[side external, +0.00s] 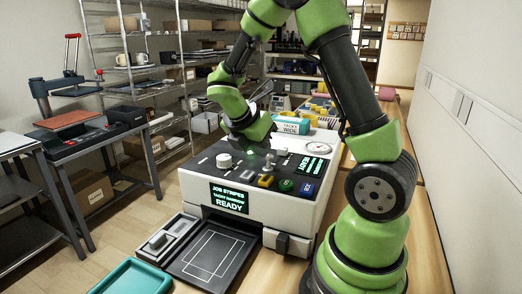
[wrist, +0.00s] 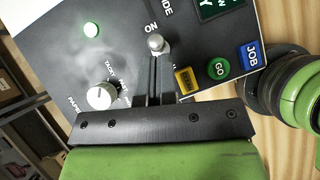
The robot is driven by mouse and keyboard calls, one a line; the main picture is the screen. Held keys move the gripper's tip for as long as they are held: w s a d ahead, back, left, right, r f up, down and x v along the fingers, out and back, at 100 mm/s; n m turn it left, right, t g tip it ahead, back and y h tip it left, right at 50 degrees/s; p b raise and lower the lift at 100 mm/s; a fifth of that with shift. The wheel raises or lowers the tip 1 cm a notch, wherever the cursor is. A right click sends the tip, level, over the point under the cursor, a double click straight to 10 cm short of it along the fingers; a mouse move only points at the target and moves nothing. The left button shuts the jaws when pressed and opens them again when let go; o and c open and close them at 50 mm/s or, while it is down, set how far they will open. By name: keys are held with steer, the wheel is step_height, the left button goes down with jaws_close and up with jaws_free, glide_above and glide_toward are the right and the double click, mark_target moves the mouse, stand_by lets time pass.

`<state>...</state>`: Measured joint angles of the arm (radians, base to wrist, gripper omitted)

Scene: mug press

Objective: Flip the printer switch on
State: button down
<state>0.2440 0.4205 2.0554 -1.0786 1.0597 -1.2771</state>
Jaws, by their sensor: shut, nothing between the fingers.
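The printer (side external: 265,222) is a white box with a dark sloped control panel, and its front screen reads READY. The switch (wrist: 157,44) is a silver toggle lever with a rounded tip, close to the label ON in the wrist view. It also stands up from the panel in the side view (side external: 269,161). I cannot tell for sure which way it is thrown. My gripper (wrist: 154,72) is shut and empty, its thin dark fingers pointing at the lever's base side. The fingertips look very close to the lever; contact is unclear. In the side view the fingers are hard to make out.
A white knob (wrist: 101,96) and a green lamp (wrist: 91,30) are on the panel. Yellow, green GO (wrist: 219,68) and blue JOB (wrist: 249,56) buttons sit right of the switch. A black platen (side external: 212,252) and a teal tray (side external: 133,277) lie in front.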

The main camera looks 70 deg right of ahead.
steer(key=shift+r, duration=0.1)
steer(key=d+v, duration=0.1)
steer(key=v, duration=0.9)
steer(key=shift+r, duration=0.25)
steer(key=s+a+r+m+t+y, duration=0.2)
steer(key=s+a+m+t+y, duration=0.6)
steer(key=a+m, duration=0.6)
steer(key=s+m+t, duration=0.1)
steer(key=s+m, duration=0.1)
steer(key=m, duration=0.3)
steer(key=shift+s+r, duration=0.35)
steer(key=shift+d, duration=0.1)
stand_by(0.7)
